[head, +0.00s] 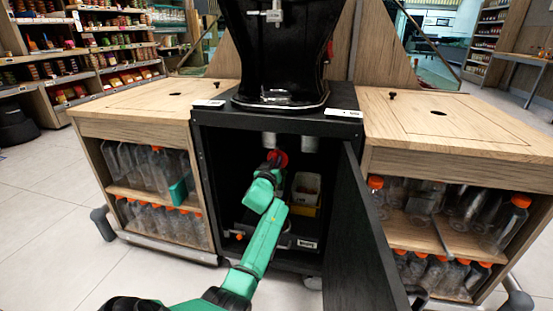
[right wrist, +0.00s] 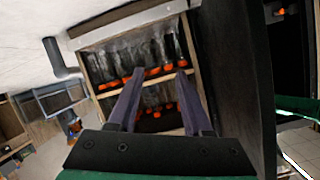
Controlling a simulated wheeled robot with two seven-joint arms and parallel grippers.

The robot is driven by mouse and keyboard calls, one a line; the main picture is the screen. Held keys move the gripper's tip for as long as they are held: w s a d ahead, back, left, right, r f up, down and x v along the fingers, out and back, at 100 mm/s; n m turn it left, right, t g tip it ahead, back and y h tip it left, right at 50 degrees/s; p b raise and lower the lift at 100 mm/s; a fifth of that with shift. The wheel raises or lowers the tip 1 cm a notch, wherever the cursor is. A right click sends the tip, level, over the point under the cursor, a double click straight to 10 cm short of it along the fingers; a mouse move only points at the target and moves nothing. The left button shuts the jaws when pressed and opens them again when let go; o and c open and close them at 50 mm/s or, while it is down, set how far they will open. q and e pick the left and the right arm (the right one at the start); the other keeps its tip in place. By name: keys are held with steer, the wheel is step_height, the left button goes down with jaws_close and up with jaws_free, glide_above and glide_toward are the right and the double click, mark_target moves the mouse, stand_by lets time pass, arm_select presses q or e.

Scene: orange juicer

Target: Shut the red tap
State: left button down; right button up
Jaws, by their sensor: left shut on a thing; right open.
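The red tap (head: 279,156) shows as a small round red part under the top of the open black cabinet, below the juicer (head: 283,60). My left arm reaches into the cabinet from the front. My left gripper (head: 274,163) is at the red tap and shut on it; the fingers are small and partly hidden by the wrist. My right gripper (right wrist: 160,74) is open and empty in the right wrist view. Its two fingers point towards a side shelf of bottles.
The open black cabinet door (head: 364,240) stands to the right of my left arm. Wooden side units hold plastic bottles (head: 150,170) with orange caps. The floor (head: 50,220) at left is clear.

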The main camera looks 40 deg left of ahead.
arm_select(q)
steer(key=shift+r+n+p, duration=0.1)
steer(key=shift+n+p, duration=0.3)
steer(key=shift+n, duration=0.2)
steer(key=n+p, duration=0.6)
steer(key=n, duration=0.1)
steer(key=shift+s+a, duration=0.1)
steer(key=shift+a, duration=0.05)
steer(key=shift+n+p, duration=0.35)
steer(key=shift+n, duration=0.25)
steer(key=n, duration=0.1)
steer(key=n+p, duration=0.1)
steer(key=shift+f+n, duration=0.3)
steer(key=shift+f, duration=0.05)
steer(key=shift+f+n+p, duration=0.15)
steer(key=shift+n+p, duration=0.15)
steer(key=shift+n, duration=1.3)
arm_select(e)
steer(key=d+r+n+g+h, duration=0.1)
steer(key=d+r+g, duration=0.2)
steer(key=r, duration=0.6)
steer(key=shift+d+n+g+h, duration=0.3)
steer(key=shift+g, duration=0.5)
steer(key=shift+s+r, duration=0.1)
arm_select(q)
steer(key=c, duration=0.8)
jaws_free()
steer(key=shift+c, duration=0.2)
steer(key=shift+s, duration=0.1)
